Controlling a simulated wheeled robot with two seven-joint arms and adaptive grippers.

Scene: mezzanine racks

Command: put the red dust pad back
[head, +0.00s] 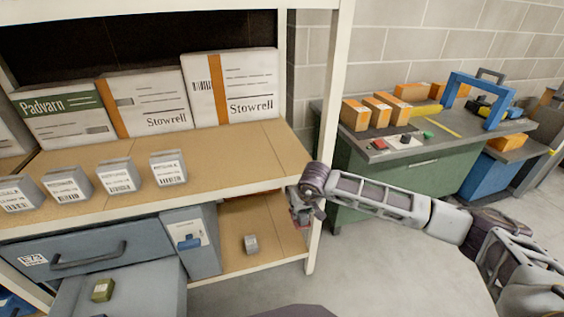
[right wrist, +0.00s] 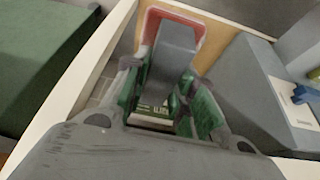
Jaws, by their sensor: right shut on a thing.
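My right gripper (head: 303,208) is at the front right post of the shelf rack, near the opening of the lower shelf. In the right wrist view its green-padded fingers (right wrist: 165,100) are shut on the grey body of the red dust pad (right wrist: 149,28). The red shows as a rim around the far end of that grey body. The fingers hide part of it. In the head view the pad is too small and covered to make out clearly. I cannot tell whether it touches the shelf. My left gripper is not in view.
The lower shelf (head: 262,262) holds a small grey box (head: 251,244) and a grey bin (head: 190,243). An open drawer (head: 135,290) holds a small olive box (head: 103,290). Cartons and small boxes stand on the upper shelf (head: 235,150). A green workbench (head: 360,190) stands behind right.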

